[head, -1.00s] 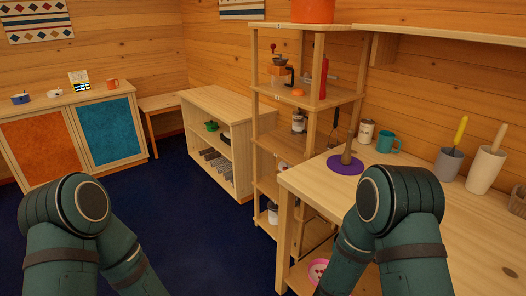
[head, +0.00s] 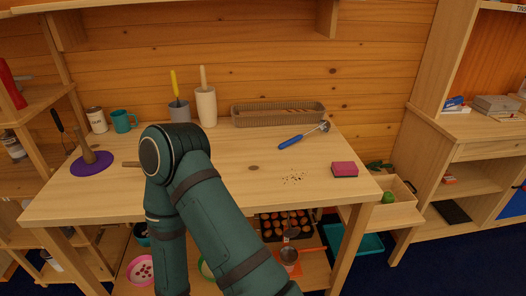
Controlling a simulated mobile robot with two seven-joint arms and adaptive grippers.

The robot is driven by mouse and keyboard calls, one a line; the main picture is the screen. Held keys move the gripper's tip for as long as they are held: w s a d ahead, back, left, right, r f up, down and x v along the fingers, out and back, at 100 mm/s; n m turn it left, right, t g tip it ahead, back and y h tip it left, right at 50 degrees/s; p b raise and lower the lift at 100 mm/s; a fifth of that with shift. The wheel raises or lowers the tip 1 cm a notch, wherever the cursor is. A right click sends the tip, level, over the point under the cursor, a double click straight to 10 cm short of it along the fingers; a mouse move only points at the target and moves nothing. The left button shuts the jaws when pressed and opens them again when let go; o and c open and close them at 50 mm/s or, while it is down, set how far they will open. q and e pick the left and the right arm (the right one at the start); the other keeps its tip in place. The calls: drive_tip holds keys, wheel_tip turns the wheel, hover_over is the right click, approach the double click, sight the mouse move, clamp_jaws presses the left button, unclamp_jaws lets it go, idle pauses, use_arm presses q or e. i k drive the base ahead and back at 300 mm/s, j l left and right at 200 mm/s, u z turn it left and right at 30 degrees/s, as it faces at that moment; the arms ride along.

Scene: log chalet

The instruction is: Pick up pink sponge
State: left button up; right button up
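The pink sponge (head: 345,168) lies on the right part of the wooden table (head: 240,182), near its right edge. It is a small block with a pink upper part and a darker base. Nothing covers it. One of my arms rises in front of the table's left half, well to the left of the sponge. Neither of my grippers shows in this view.
Dark crumbs (head: 294,178) lie left of the sponge. A blue-handled utensil (head: 302,136) and a woven tray (head: 277,115) lie behind. Holders with utensils, a teal mug (head: 123,121) and a purple mat (head: 91,164) stand left. A wooden crate (head: 396,211) sits beyond the right edge.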

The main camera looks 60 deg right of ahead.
sight(350, 169)
drive_tip(key=z, duration=2.65)
drive_tip(key=i+l+u, duration=0.1)
drive_tip(key=i+l, duration=0.15)
drive_tip(key=l, duration=0.15)
drive_tip(key=i+l+u, duration=0.1)
drive_tip(key=i+l, duration=0.2)
drive_tip(key=l, duration=0.1)
